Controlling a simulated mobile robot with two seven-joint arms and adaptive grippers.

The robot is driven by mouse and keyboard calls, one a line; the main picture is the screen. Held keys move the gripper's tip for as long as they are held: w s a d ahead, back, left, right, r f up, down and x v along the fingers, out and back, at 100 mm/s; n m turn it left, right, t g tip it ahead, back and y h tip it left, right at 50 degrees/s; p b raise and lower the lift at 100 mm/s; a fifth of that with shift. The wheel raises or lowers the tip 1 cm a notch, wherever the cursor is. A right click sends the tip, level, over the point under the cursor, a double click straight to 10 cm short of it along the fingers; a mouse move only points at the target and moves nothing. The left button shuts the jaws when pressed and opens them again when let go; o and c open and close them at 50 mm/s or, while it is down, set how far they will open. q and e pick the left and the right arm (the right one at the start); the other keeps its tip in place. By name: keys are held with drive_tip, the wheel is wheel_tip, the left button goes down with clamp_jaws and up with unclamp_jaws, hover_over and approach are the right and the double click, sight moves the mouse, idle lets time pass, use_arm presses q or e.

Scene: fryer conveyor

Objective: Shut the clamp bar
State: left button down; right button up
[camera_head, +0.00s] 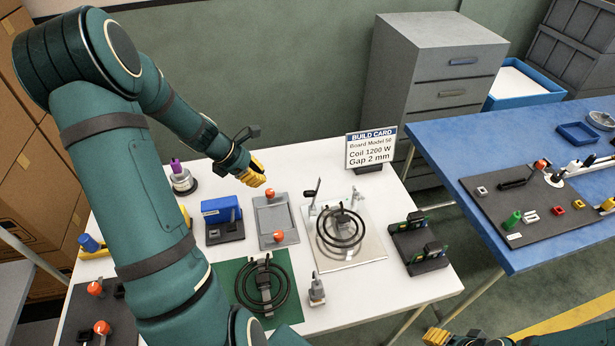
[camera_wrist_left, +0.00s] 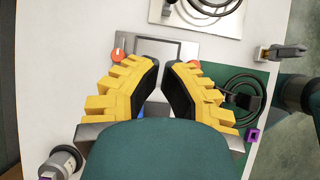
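I cannot tell for sure which part is the clamp bar. A grey framed fixture (camera_head: 290,237) with two orange-red knobs (camera_head: 270,193) lies on the white table; it also shows past my fingers in the wrist view (camera_wrist_left: 178,46). My left gripper (camera_head: 258,170) hangs above the table's back edge, behind that fixture. In the wrist view its two yellow fingers with black pads (camera_wrist_left: 164,68) stand apart with nothing between them. They hide part of the fixture. My right gripper (camera_head: 437,337) is only partly in view at the bottom edge, away from the fixture.
Beside the fixture are a blue block (camera_head: 220,208), a metal plate (camera_head: 355,250) with a black coil and upright levers, and a green mat (camera_head: 228,272) with another coil. A small grey clamp (camera_head: 316,290) stands near the front. A build card (camera_head: 371,149) stands at the back right.

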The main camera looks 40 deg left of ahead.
sight(310, 193)
use_arm(q)
drive_tip(key=w+d+r+b+x, duration=0.1)
drive_tip(key=w+x, duration=0.1)
drive_tip(key=x, duration=1)
drive_tip(key=shift+d, duration=0.4)
